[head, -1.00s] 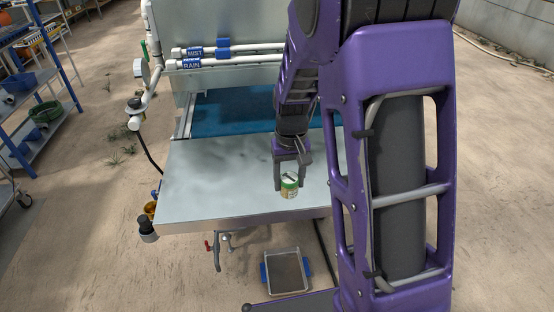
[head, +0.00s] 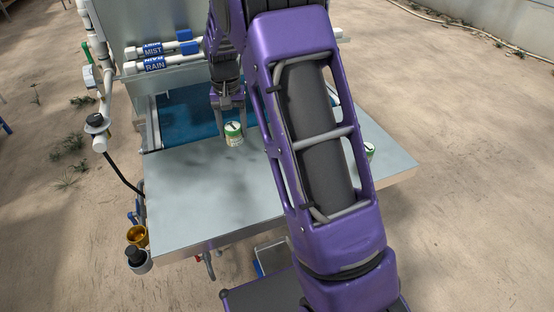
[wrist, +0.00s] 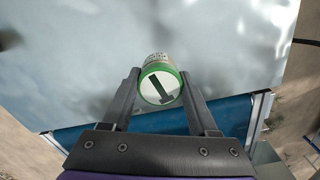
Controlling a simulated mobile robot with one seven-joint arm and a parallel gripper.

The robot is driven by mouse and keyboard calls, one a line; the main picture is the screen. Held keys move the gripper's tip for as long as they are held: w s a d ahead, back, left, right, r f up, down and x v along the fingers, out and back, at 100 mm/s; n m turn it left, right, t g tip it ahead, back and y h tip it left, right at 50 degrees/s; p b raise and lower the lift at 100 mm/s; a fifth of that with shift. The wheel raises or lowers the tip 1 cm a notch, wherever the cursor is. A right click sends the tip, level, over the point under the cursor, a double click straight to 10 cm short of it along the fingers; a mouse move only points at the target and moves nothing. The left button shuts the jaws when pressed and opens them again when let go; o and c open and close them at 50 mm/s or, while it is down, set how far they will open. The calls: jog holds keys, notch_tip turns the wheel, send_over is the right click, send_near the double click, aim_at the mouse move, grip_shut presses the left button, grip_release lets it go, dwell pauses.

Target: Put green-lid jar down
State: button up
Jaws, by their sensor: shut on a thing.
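The green-lid jar (head: 235,139) is a small pale jar with a green-rimmed white lid bearing a dark mark. My gripper (head: 230,122) is shut on it near the lid, over the metal table (head: 200,200) close to the blue belt. In the wrist view the jar (wrist: 158,67) sits between the two fingertips of my gripper (wrist: 160,78), lid towards the camera. I cannot tell whether its base touches the table.
A second green-and-white jar (head: 370,149) stands on the table at the right, partly hidden by my arm. The blue belt (head: 190,118) lies behind. An amber cup (head: 137,236) and black-capped fitting (head: 138,258) are off the left edge. The table's front left is clear.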

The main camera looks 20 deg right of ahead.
jog(key=w+m, duration=0.3)
jog(key=w, duration=0.2)
jog(key=f, duration=0.6)
jog(key=f+b, duration=0.1)
jog(key=f, duration=0.2)
jog(key=shift+w+d, duration=0.2)
jog(key=shift+w, duration=0.05)
jog(key=shift+f, duration=0.15)
jog(key=o, duration=1.4)
notch_tip(320, 180, up, 12)
jog(key=shift+r+p, duration=0.2)
jog(key=shift+p, duration=0.35)
